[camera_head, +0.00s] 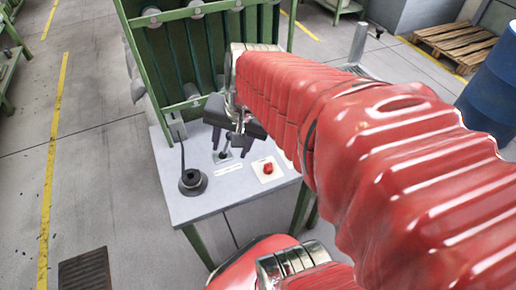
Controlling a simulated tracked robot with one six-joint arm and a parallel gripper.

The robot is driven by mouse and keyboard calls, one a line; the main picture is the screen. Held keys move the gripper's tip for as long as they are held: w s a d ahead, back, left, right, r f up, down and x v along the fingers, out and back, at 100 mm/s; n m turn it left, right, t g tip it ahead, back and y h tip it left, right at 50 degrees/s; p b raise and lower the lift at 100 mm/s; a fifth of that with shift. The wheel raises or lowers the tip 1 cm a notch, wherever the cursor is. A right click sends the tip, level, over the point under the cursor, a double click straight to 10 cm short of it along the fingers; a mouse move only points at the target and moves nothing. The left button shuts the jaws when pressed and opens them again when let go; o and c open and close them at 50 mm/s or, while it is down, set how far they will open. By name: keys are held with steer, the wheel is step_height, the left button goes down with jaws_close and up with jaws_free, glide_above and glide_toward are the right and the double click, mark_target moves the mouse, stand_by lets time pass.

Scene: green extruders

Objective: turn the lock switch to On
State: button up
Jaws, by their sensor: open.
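The light grey control panel (205,205) sits at the front of the green machine. Near its middle is a small dark switch (222,156) on a pale plate, with a white label strip below it; I cannot read the label or tell its position. I cannot tell for certain that it is the lock switch. A red rotary knob (267,169) on a cream plate is to its right. My gripper (231,143) is open, pointing down over the panel close to the dark switch and partly covering it. I cannot tell whether it touches.
A black joystick (192,181) with a round base stands on the panel's left. The green frame (140,75) with its bars rises behind. A blue barrel (492,95) and wooden pallet (455,45) are at the right. Open grey floor (100,150) lies to the left.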

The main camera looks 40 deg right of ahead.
steer(key=d+f+m+y, duration=0.1)
steer(key=d+f+m, duration=0.4)
steer(key=d+m, duration=0.45)
steer(key=m+y, duration=0.2)
steer(key=m, duration=0.5)
glide_above(270, 166)
steer(key=s+d, duration=0.4)
steer(key=shift+n, duration=0.25)
steer(key=f, duration=0.4)
steer(key=shift+s+a+f, duration=0.1)
steer(key=shift+a, duration=0.1)
steer(key=x, duration=1.3)
steer(key=shift+f, duration=0.4)
steer(key=shift+d, duration=0.1)
steer(key=c, duration=1)
